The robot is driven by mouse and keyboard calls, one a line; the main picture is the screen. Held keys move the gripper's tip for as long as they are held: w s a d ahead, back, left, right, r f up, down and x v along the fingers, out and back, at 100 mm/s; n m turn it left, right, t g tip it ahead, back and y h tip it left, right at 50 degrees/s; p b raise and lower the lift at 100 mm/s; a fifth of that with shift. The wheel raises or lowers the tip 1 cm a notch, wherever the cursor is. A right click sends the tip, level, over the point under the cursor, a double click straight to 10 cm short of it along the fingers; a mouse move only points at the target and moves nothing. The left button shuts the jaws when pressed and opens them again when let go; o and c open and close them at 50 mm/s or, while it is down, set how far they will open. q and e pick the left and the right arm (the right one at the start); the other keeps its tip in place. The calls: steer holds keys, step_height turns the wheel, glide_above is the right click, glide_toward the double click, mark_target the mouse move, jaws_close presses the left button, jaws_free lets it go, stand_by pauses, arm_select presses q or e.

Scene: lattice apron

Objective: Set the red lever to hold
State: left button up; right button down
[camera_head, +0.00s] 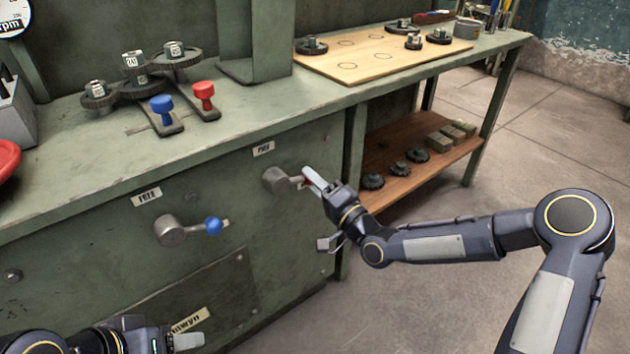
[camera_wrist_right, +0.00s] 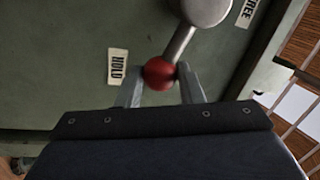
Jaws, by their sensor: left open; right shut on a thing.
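The red lever (camera_wrist_right: 159,73) on the bench's front panel has a grey hub and arm with a red ball at its end. In the head view its hub (camera_head: 280,180) shows, with the arm pointing right and the ball mostly hidden by my gripper. My right gripper (camera_head: 312,181) is shut on the red ball; in the right wrist view its fingers (camera_wrist_right: 160,84) are on both sides of it. A HOLD label (camera_wrist_right: 118,67) is left of the ball there, and a FREE label (camera_wrist_right: 248,12) is at upper right. My left gripper (camera_head: 188,335) is open and empty at the bottom left.
A blue-knobbed lever (camera_head: 172,231) is on the same panel to the left. Red (camera_head: 204,92) and blue (camera_head: 162,106) knobs stand on the bench top near gears. A wooden board (camera_head: 383,55) lies at the back right. The floor on the right is clear.

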steer(key=shift+s+a+f+m, duration=0.1)
steer(key=shift+f+m, duration=0.3)
steer(key=shift+m, duration=0.1)
steer(key=c, duration=1)
jaws_free()
steer(key=p+v, duration=0.1)
steer(key=v, duration=0.6)
steer(key=shift+s, duration=0.35)
steer(key=shift+f, duration=0.15)
